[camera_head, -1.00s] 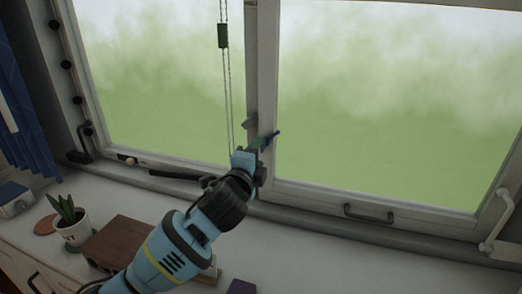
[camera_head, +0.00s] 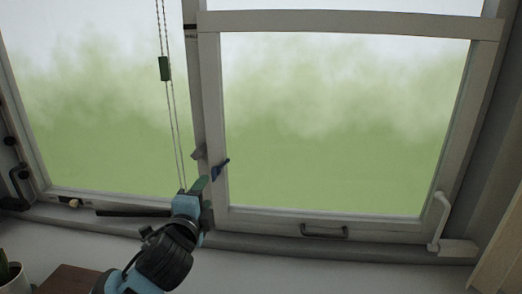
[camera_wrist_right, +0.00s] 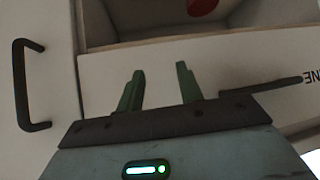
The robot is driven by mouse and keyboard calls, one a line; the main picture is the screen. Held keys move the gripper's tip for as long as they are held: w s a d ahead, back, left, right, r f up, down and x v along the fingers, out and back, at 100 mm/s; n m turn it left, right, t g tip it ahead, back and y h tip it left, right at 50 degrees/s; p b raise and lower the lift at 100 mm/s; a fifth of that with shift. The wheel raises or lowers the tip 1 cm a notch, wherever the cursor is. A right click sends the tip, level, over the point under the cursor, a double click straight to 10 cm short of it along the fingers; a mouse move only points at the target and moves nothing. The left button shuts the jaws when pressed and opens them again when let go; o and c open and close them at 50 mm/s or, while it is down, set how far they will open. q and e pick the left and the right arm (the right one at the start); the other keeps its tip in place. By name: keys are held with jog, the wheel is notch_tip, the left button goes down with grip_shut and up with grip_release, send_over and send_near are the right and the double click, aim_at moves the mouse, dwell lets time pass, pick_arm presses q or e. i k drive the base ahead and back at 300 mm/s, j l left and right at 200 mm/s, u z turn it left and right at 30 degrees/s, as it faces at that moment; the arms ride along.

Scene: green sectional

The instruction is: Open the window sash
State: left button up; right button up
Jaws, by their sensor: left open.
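The right window sash (camera_head: 300,216) has a pale frame and looks closed in the head view. A metal bar handle (camera_head: 324,232) sits on its bottom rail, and a pale lever (camera_head: 438,222) is at its lower right corner. A small dark blue piece, like a latch handle (camera_head: 221,168), shows at the sash's left stile. My left gripper (camera_head: 203,192) is open just below and left of it; I cannot tell whether they touch. My right gripper (camera_wrist_right: 160,90) is open and empty in the right wrist view, its green fingers apart before a white cabinet front.
A beaded cord with a green weight (camera_head: 164,68) hangs left of the central post. A dark bar (camera_head: 133,212) lies along the left window's bottom. The sill (camera_head: 300,268) is clear at right. A brown box (camera_head: 70,280) and a plant (camera_head: 8,272) are lower left. A cabinet handle (camera_wrist_right: 27,85) is black.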

aim_at(485, 34)
jog(key=k, duration=0.95)
